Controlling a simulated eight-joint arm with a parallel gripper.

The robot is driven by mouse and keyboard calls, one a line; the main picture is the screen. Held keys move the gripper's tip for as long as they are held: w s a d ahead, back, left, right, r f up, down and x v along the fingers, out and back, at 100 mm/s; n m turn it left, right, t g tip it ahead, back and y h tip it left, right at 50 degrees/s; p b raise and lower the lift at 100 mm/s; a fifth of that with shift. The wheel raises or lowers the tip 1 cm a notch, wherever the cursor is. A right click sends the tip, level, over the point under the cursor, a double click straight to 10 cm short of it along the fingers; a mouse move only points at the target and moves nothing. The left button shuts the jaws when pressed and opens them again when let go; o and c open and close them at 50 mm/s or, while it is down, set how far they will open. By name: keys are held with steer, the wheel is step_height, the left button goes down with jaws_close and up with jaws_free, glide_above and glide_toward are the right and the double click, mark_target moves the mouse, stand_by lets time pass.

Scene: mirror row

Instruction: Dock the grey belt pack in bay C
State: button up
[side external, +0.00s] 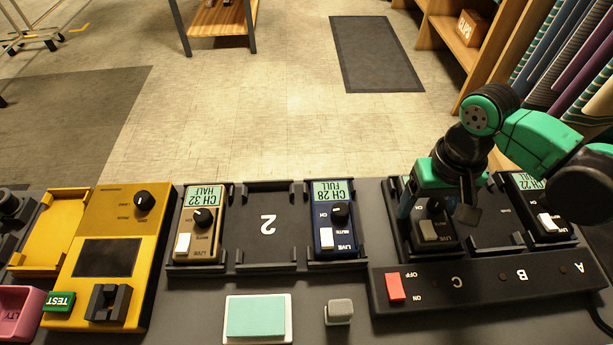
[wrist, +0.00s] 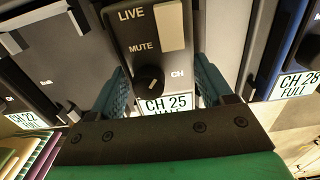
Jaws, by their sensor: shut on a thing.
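The dark grey belt pack (side external: 432,231) is at bay C, the left bay of the black charger (side external: 470,288) on the right. My gripper (side external: 437,208) is shut on it from above, one finger on each side. In the wrist view the pack (wrist: 148,52) reads CH 25 HALF and sits between the teal fingers (wrist: 165,85). The gripper hides part of its label. Whether the pack rests fully on the bay floor I cannot tell. Bay B (side external: 503,235) is empty.
A dark pack (side external: 545,215), CH 22 FULL, stands in bay A. A red switch (side external: 394,287) is on the charger's front. The tray to the left holds a brown pack (side external: 199,228) and a blue pack (side external: 336,222) around empty bay 2 (side external: 267,225). A yellow tester (side external: 120,230) is farther left.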

steer(key=shift+f, duration=0.2)
steer(key=o, duration=1.4)
steer(key=shift+c, duration=0.2)
steer(key=shift+r, duration=2.85)
steer(key=d+r+t, duration=0.3)
steer(key=d, duration=0.5)
steer(key=d+r+t, duration=0.3)
steer(key=d+t, duration=0.1)
steer(key=d, duration=0.4)
steer(key=shift+s+r, duration=0.25)
steer(key=shift+s, duration=0.15)
